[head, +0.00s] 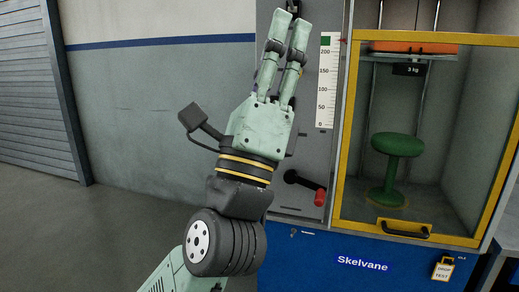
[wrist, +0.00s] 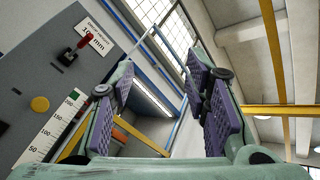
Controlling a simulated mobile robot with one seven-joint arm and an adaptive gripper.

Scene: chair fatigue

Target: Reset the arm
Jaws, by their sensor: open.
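My gripper (head: 289,38) is raised in front of the grey control panel in the head view, its fingers pointing up. In the wrist view my gripper (wrist: 160,95) shows its two fingers with purple pads held apart, and nothing is between them. My pale green arm rises from the bottom of the head view, with black and yellow bands below the hand. The fingers cover part of the panel.
A yellow-framed test cabinet (head: 338,150) stands right of my arm, holding a green stool (head: 397,150) below an orange weight (head: 412,47). A red-handled lever (head: 319,197) sticks out near my wrist. The wall and floor at left are clear.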

